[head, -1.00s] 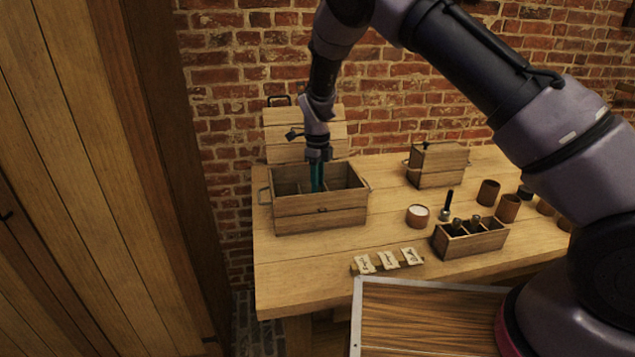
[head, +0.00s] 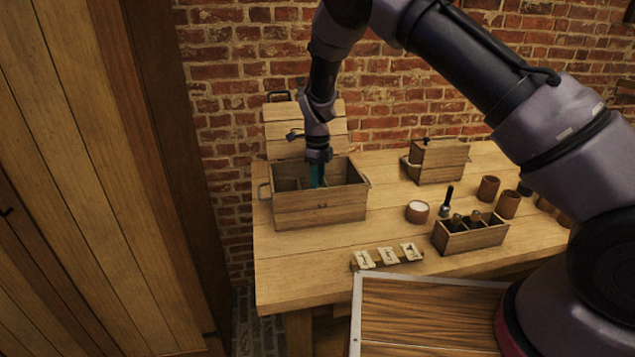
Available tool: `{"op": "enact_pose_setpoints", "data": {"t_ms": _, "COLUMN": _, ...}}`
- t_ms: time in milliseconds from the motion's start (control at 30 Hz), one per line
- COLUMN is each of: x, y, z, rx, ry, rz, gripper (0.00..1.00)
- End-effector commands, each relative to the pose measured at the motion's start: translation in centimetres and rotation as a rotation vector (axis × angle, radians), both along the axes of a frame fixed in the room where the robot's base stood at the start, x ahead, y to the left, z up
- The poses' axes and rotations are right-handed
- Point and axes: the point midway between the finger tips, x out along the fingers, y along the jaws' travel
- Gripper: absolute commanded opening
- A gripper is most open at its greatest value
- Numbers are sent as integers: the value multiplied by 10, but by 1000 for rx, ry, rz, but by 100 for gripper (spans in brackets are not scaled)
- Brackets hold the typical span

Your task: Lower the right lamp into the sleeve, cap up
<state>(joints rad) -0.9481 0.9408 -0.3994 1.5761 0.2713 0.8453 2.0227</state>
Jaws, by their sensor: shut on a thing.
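My gripper (head: 318,160) points straight down into the open wooden chest (head: 320,208) at the left of the table. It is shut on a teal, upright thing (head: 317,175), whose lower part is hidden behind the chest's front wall. I cannot tell from this view whether this is the lamp, or which end is its cap. The chest has inner dividers; a sleeve inside cannot be made out.
A closed wooden box (head: 437,162) stands behind. Small cards (head: 388,256) lie in front.

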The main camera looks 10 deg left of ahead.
Motion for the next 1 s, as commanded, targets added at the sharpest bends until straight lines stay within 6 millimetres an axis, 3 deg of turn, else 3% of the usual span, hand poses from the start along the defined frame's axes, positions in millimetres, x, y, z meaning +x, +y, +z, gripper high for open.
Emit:
{"op": "enact_pose_setpoints", "data": {"t_ms": 367, "x": 0, "y": 0, "z": -3, "rx": 0, "ry": 0, "rz": 0, "gripper": 0}}
{"op": "enact_pose_setpoints", "data": {"t_ms": 400, "x": 0, "y": 0, "z": -3, "rx": 0, "ry": 0, "rz": 0, "gripper": 37}}
{"op": "enact_pose_setpoints", "data": {"t_ms": 467, "x": 0, "y": 0, "z": -3, "rx": 0, "ry": 0, "rz": 0, "gripper": 60}}
{"op": "enact_pose_setpoints", "data": {"t_ms": 500, "x": 0, "y": 0, "z": -3, "rx": 0, "ry": 0, "rz": 0, "gripper": 64}}
{"op": "enact_pose_setpoints", "data": {"t_ms": 833, "x": 0, "y": 0, "z": 0, "rx": 1, "ry": 0, "rz": 0, "gripper": 64}}
{"op": "enact_pose_setpoints", "data": {"t_ms": 1000, "x": 0, "y": 1, "z": 22, "rx": 2, "ry": -2, "rz": 1, "gripper": 64}}
